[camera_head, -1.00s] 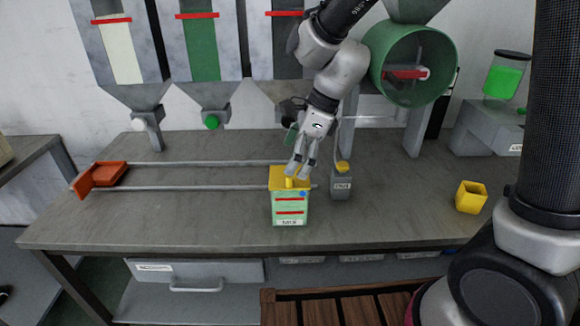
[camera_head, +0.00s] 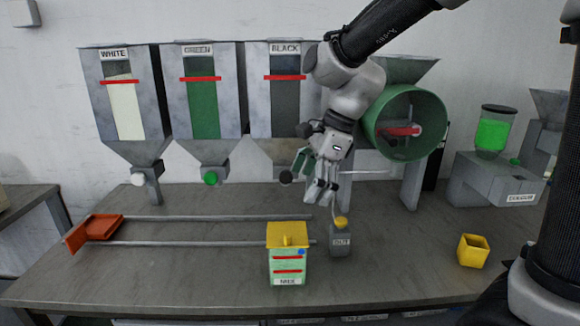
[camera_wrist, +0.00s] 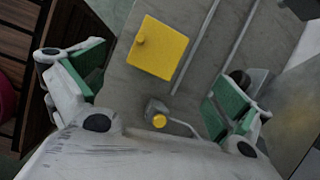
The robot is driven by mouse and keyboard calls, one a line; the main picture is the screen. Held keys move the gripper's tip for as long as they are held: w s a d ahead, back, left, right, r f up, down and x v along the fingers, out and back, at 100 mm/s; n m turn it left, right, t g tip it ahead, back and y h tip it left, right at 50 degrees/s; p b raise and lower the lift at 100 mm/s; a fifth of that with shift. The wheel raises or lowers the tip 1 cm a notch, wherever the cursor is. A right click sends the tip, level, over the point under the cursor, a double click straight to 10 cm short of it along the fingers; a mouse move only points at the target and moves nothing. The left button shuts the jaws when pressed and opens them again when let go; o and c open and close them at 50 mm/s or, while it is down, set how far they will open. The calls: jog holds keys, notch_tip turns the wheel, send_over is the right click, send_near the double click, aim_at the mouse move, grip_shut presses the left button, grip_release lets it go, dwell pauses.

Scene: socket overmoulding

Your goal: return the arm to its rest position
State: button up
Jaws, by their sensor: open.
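My gripper (camera_head: 318,188) is open and empty in the head view. It hangs above the bench, up and to the right of a green box with a yellow lid (camera_head: 288,262), apart from it. In the wrist view my gripper's two green-padded fingers (camera_wrist: 158,92) are spread wide. The yellow lid with its small knob (camera_wrist: 157,48) shows beyond them, with nothing between the pads. My arm reaches in from the upper right.
A grey button box with a yellow button (camera_head: 341,238) stands right of the green box. White, green and black hoppers (camera_head: 203,100) hang behind. A green drum (camera_head: 405,125), a yellow cup (camera_head: 473,250) and an orange tray on rails (camera_head: 95,232) are around.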

jog(key=s+d+r+n+t+h, duration=0.1)
jog(key=s+d+n, duration=0.4)
jog(key=d, duration=0.4)
jog(key=s+d+r+n+t+h, duration=0.1)
jog(key=s+d+r+n+h, duration=0.1)
jog(key=s+d+n, duration=0.3)
jog(key=s+d+r+n+t+h, duration=0.1)
jog(key=s+d+n, duration=0.5)
jog(key=d, duration=0.8)
jog(key=shift+s+r+t, duration=0.15)
jog(key=shift+r+t, duration=0.4)
jog(key=shift+t, duration=0.05)
